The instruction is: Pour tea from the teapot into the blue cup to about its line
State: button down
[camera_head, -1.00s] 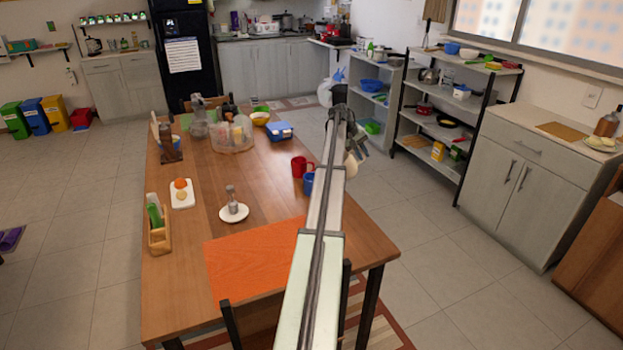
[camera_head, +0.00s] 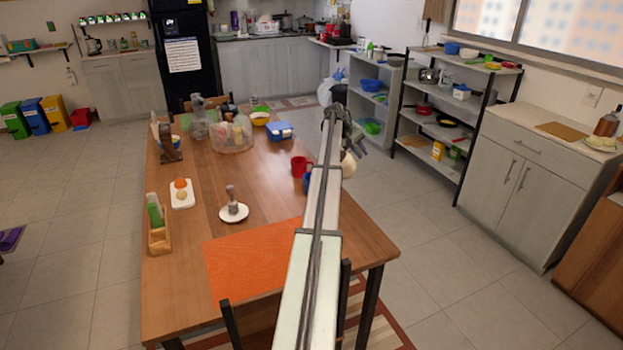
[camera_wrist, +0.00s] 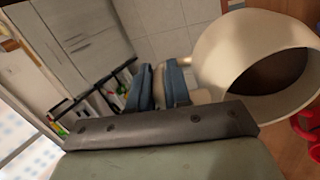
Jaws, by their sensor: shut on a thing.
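The cream teapot (camera_wrist: 225,62) fills the upper right of the wrist view. Its round opening faces the camera, with dark brown inside. My gripper (camera_wrist: 170,88) has its blue-grey fingers shut at a cream part on the teapot's side, apparently its handle. In the head view, the teapot (camera_head: 348,165) hangs off the table's right edge side, just right of my arm and mostly hidden by it. The blue cup (camera_head: 307,184) stands on the table just left of my arm, which hides part of it. Its line cannot be seen, nor any stream of tea.
A red mug (camera_head: 299,166) stands close behind the blue cup; red also shows at the wrist view's right edge (camera_wrist: 305,127). A white saucer with a small grey object (camera_head: 232,211) and an orange mat (camera_head: 255,262) lie nearer on the wooden table. Shelves (camera_head: 450,110) stand to the right.

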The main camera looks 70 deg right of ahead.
jog(key=shift+w+a+r, duration=0.2)
jog(key=shift+w+r, duration=0.05)
jog(key=shift+r, duration=0.05)
dwell(0.6)
jog(key=shift+s+d+f+t+y, duration=2.05)
jog(key=shift+s+f+t, duration=0.95)
jog(key=shift+f, duration=2.25)
notch_tip(320, 180, up, 5)
jog(key=shift+s+d+f, duration=0.1)
jog(key=shift+s, duration=0.05)
jog(key=shift+m, duration=0.3)
